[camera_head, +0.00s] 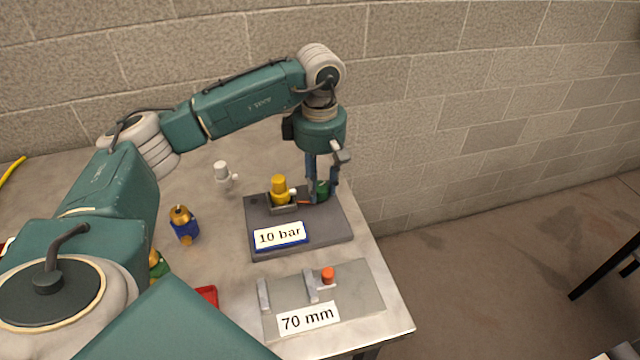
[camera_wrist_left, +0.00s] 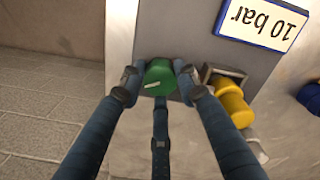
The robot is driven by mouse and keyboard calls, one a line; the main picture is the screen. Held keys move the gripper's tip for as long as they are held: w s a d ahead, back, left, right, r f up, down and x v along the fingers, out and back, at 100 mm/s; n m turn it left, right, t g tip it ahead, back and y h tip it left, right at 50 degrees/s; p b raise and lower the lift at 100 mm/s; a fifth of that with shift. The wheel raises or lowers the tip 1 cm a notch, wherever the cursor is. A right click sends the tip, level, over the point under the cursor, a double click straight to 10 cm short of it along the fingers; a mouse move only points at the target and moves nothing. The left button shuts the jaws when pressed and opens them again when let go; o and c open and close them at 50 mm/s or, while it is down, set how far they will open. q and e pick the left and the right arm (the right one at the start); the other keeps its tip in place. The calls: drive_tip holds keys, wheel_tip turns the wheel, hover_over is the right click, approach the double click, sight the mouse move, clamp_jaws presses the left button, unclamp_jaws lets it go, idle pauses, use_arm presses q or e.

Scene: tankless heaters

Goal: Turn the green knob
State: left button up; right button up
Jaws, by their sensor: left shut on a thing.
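The green knob (camera_head: 321,188) sits at the back right of a dark grey plate (camera_head: 334,228) labelled "10 bar". My left gripper (camera_head: 322,190) comes down from above onto the knob and partly hides it in the head view. In the left wrist view the fingers of my left gripper (camera_wrist_left: 160,85) are shut around the green knob (camera_wrist_left: 159,73), with a finger on either side and one below. A pale mark shows on the knob's top. My right gripper is not in view.
A yellow cylinder (camera_head: 279,186) stands on the same plate, just left of the knob. A "70 mm" plate (camera_head: 352,283) with an orange knob (camera_head: 328,275) lies in front. A white fitting (camera_head: 222,172) and a blue-and-brass part (camera_head: 184,225) stand left. A block wall (camera_head: 440,110) rises behind.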

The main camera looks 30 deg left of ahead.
sight(318, 186)
use_arm(q)
drive_tip(key=shift+a+r, duration=0.1)
drive_tip(key=o, duration=1.2)
drive_tip(key=shift+c, duration=0.2)
wheel_tip(318, 186, up, 12)
drive_tip(key=shift+s, duration=0.1)
